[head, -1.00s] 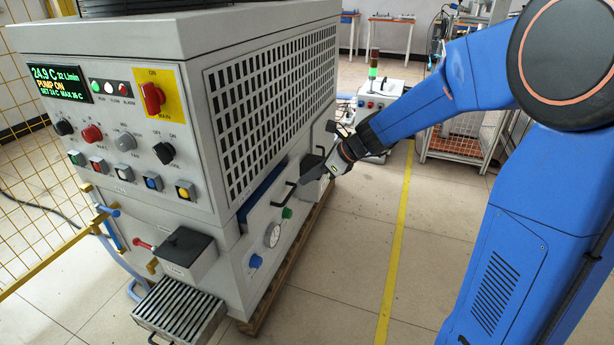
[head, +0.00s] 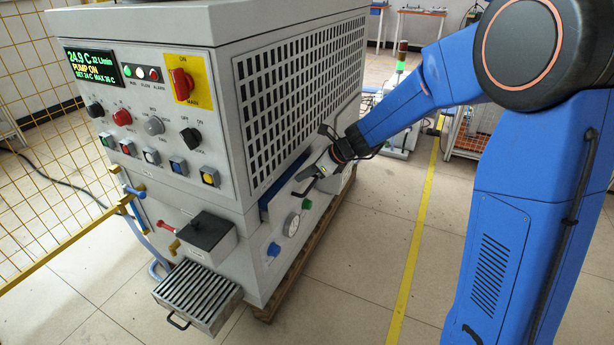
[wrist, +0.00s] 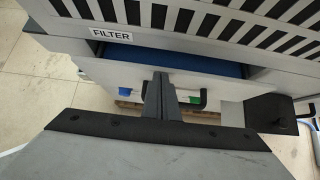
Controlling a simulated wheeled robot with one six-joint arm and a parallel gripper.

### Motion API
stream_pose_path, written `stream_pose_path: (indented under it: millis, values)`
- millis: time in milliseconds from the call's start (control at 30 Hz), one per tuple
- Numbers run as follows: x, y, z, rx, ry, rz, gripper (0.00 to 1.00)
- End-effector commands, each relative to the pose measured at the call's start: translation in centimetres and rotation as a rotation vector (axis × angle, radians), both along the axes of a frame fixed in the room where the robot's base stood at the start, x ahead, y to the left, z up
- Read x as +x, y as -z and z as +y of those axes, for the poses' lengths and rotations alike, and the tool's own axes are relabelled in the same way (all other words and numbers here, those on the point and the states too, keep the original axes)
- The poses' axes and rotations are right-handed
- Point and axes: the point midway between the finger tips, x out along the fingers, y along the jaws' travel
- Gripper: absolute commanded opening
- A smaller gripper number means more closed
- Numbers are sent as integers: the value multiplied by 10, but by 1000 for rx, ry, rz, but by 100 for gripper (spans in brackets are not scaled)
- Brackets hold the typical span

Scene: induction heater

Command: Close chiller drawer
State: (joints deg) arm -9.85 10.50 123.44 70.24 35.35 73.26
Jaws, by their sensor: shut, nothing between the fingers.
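The chiller is the large grey machine (head: 215,130) with a control panel. A drawer (head: 268,250) on its long right side stands partly out, with blue showing in the gap (head: 266,205) above its front. In the wrist view the blue filter (wrist: 175,60) lies behind the drawer's front (wrist: 115,75), below a FILTER label. The drawer has a black handle (head: 303,188), also seen in the wrist view (wrist: 200,101). My gripper (head: 315,173) is shut and empty, close to the handle.
A slatted tray (head: 195,295) juts from the chiller's front, below a dark-lidded box (head: 207,235). A grey box with a dark top (wrist: 270,110) sits right of the drawer. A yellow mesh fence (head: 50,130) stands at left.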

Motion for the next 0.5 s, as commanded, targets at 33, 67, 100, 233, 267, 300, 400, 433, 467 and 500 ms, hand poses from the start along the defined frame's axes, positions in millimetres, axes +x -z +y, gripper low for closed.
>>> stream_pose_path:
  millis: [33,67,100,233,267,300,400,433,467,500]
  values:
    - [0,0,0,0,0,0,0]
    - [0,0,0,0,0,0,0]
    - [0,0,0,0,0,0,0]
    - [2,0,3,0,-1,1,0]
    - [3,0,5,0,-1,1,0]
    - [5,0,9,0,-1,1,0]
    - [12,0,22,0,-3,0,0]
    - [15,0,26,0,-3,0,0]
    - [17,0,30,0,-1,0,0]
    - [19,0,34,-1,-2,1,0]
